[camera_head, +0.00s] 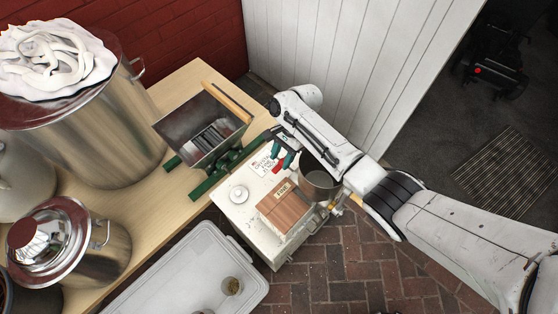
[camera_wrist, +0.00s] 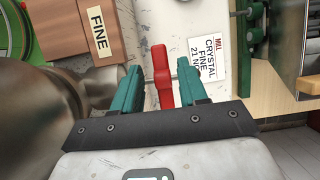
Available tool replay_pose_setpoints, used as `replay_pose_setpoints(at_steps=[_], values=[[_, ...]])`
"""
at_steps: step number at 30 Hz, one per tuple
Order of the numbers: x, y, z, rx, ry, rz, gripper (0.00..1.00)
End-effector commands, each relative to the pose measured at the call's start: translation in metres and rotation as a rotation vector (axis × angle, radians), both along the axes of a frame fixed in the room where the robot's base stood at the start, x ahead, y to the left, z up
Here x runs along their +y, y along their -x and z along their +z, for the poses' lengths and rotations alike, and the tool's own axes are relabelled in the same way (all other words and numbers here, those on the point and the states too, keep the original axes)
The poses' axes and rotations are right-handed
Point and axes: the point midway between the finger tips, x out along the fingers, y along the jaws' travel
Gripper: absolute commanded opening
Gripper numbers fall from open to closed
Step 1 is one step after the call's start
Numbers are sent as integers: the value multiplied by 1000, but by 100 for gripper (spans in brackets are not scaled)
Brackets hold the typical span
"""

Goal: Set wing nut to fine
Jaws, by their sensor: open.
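A red piece (camera_wrist: 162,75), which looks like the wing nut, stands between the two teal fingers of my gripper (camera_wrist: 159,70) in the wrist view. The fingers are open on either side of it, and I cannot tell whether either touches it. In the head view my gripper (camera_head: 284,149) is at the white cabinet top, with the red piece (camera_head: 281,165) beside its fingers. A brown wooden block (camera_wrist: 75,32) labelled "FINE" is at the upper left. I cannot read the nut's setting.
A metal hopper (camera_head: 180,129) on green supports (camera_head: 207,187) stands at the wooden bench's edge. A dark round cup (camera_head: 320,184) is close to my arm. Steel pots (camera_head: 105,125) crowd the left.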

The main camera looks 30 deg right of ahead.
Motion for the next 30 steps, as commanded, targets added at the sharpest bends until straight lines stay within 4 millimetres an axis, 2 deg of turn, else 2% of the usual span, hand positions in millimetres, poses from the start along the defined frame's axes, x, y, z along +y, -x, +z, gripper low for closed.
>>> replay_pose_setpoints(at_steps=[6,16,30], values=[[7,2,-18,0,2,1,43],[8,2,-20,-2,1,1,43],[8,2,-20,-1,1,1,0]])
